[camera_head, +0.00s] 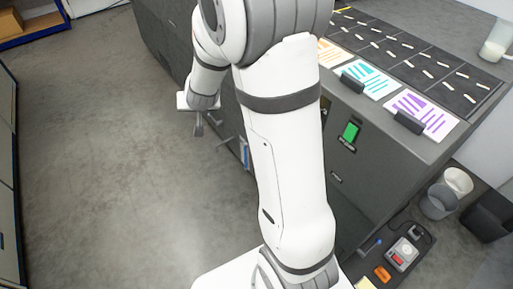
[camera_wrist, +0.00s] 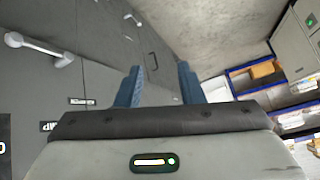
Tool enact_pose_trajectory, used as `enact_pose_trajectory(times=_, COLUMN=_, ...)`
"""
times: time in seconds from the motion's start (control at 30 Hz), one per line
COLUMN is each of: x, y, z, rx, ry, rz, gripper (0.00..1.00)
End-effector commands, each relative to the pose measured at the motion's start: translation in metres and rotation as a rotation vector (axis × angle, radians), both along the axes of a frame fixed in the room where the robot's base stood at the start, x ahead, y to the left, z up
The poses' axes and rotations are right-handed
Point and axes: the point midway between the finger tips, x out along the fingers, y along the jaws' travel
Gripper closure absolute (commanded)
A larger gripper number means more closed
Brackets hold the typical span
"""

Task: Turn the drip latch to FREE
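In the wrist view, a pale lever-like handle (camera_wrist: 40,47) with a round end sits on a dark grey panel (camera_wrist: 92,75) at the upper left. I cannot tell for sure that it is the drip latch, and no FREE mark is readable. Small dark labels (camera_wrist: 82,101) with white marks are below it. My gripper (camera_wrist: 163,86) has two blue fingers set wide apart with nothing between them. The handle is left of the fingers, apart from them. In the head view my gripper (camera_head: 198,126) hangs beside the grey cabinet's front (camera_head: 222,118), small and partly hidden by my arm.
Bins (camera_head: 438,201) and a red-buttoned box (camera_head: 402,255) are lower right. Open concrete floor (camera_head: 110,150) lies left. Blue-edged shelves (camera_wrist: 262,82) stand at right.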

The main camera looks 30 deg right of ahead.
Motion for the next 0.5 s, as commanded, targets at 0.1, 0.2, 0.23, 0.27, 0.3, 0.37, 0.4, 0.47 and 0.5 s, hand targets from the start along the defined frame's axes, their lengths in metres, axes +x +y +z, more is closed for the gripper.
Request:
enact_pose_trajectory(times=0.1, x=0.035, y=-0.022, z=-0.079, rx=-0.067, ry=-0.046, rz=-0.121, gripper=0.65)
enact_pose_trajectory(times=0.2, x=0.054, y=-0.046, z=-0.134, rx=-0.151, ry=-0.079, rz=-0.229, gripper=0.65)
enact_pose_trajectory(times=0.23, x=0.057, y=-0.053, z=-0.152, rx=-0.182, ry=-0.086, rz=-0.261, gripper=0.65)
enact_pose_trajectory(times=0.27, x=0.059, y=-0.061, z=-0.168, rx=-0.214, ry=-0.092, rz=-0.294, gripper=0.65)
enact_pose_trajectory(times=0.3, x=0.060, y=-0.072, z=-0.192, rx=-0.262, ry=-0.096, rz=-0.337, gripper=0.65)
enact_pose_trajectory(times=0.37, x=0.059, y=-0.088, z=-0.226, rx=-0.338, ry=-0.099, rz=-0.399, gripper=0.65)
enact_pose_trajectory(times=0.4, x=0.056, y=-0.098, z=-0.249, rx=-0.395, ry=-0.097, rz=-0.440, gripper=0.65)
enact_pose_trajectory(times=0.47, x=0.047, y=-0.114, z=-0.283, rx=-0.486, ry=-0.090, rz=-0.499, gripper=0.65)
enact_pose_trajectory(times=0.5, x=0.039, y=-0.123, z=-0.305, rx=-0.551, ry=-0.082, rz=-0.536, gripper=0.65)
